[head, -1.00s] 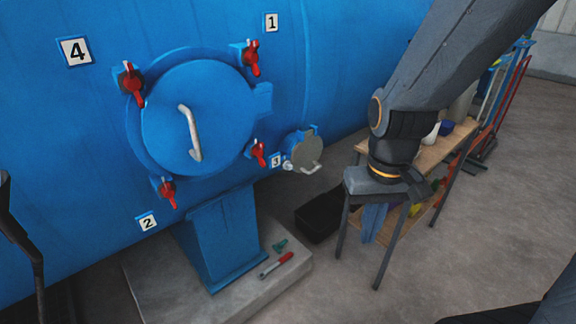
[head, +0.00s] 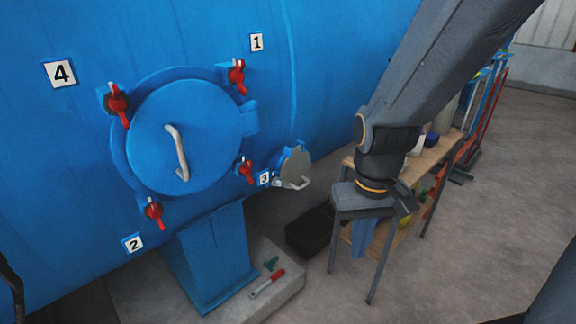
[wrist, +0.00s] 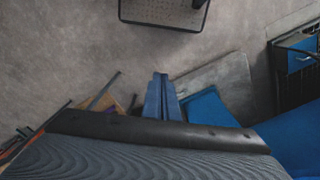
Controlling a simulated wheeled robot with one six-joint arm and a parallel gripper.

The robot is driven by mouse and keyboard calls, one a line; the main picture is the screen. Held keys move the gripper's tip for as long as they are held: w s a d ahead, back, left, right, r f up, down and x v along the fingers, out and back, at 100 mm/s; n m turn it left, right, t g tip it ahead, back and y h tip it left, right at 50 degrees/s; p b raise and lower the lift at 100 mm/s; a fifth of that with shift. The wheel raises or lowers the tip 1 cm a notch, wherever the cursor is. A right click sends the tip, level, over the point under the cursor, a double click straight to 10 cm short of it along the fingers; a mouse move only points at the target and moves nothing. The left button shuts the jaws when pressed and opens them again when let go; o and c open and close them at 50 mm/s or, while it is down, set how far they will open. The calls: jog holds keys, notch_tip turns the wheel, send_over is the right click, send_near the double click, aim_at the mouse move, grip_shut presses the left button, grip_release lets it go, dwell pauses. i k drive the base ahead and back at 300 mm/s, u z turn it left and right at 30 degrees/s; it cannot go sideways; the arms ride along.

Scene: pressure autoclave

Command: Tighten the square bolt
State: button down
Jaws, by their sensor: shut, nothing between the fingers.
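A blue round door (head: 185,135) with a pale handle is on the blue vessel, ringed by red-handled clamp bolts: upper left (head: 117,105), upper right (head: 237,77), lower left (head: 153,213) and lower right (head: 246,170). A small grey round cover (head: 296,167) with a handle sits right of label 3, a small pale fitting at its lower left. I cannot tell which bolt is square. My gripper (wrist: 161,77) is shut and empty in the wrist view, pointing over the floor. In the head view my arm hangs right of the vessel, apart from all bolts.
A blue pedestal (head: 212,258) stands on a concrete slab (head: 285,297), which holds a red-handled tool (head: 267,284) and a small green piece (head: 271,263). A black box (head: 308,232) and a wooden bench (head: 431,158) lie right of it. Open floor is at the right.

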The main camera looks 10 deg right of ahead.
aim_at(275, 181)
jog(key=u, duration=1.55)
jog(key=k, duration=0.55)
jog(key=z, duration=1.45)
